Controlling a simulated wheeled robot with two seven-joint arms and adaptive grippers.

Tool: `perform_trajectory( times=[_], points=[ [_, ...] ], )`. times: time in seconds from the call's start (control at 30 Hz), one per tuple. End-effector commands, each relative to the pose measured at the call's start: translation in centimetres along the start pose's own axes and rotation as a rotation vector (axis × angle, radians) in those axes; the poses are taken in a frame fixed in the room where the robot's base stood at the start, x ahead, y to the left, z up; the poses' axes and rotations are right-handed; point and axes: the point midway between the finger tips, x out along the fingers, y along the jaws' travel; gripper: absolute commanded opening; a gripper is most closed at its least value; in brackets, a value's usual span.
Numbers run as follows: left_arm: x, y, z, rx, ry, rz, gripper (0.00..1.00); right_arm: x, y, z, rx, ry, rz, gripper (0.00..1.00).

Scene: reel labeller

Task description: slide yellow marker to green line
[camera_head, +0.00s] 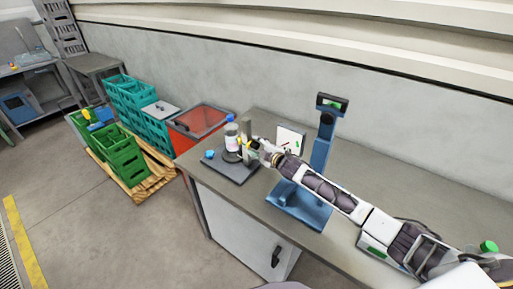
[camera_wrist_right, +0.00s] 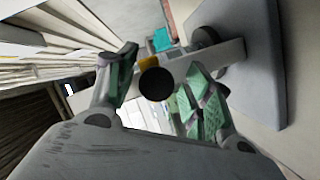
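The reel labeller (camera_head: 238,170) stands on the table, with a grey base and a white reel or bottle (camera_head: 232,138) on it. A small yellow part (camera_head: 254,143), probably the yellow marker, shows beside my right gripper (camera_head: 262,150). In the right wrist view, a yellow block (camera_wrist_right: 149,62) sits on a grey bar, partly behind a round black knob (camera_wrist_right: 156,84). My right gripper (camera_wrist_right: 163,65) is open there, its green-padded fingers apart on either side of the knob. I cannot make out a green line on the labeller. My left gripper is not in view.
A blue stand (camera_head: 321,150) rises close beside my right arm. A white panel (camera_head: 291,139) with small red and green marks stands behind the gripper. A blue knob (camera_head: 209,154) is at the labeller's left. Green crates (camera_head: 122,158) and a red box (camera_head: 199,124) are left of the table.

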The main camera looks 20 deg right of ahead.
Motion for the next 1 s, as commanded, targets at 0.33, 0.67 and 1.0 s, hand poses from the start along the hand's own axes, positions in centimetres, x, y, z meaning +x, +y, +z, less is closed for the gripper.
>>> perform_trajectory(
  times=[0.33,0.67,1.0],
  points=[
    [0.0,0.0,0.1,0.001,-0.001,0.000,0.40,-0.3,-0.2,-0.1,0.000,0.002,-0.002,0.51],
    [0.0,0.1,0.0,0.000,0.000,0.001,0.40,-2.4,-0.2,0.0,0.000,0.002,-0.002,0.51],
    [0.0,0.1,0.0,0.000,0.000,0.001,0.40,-5.2,-0.2,0.1,0.000,0.000,-0.002,0.51]
  ],
)
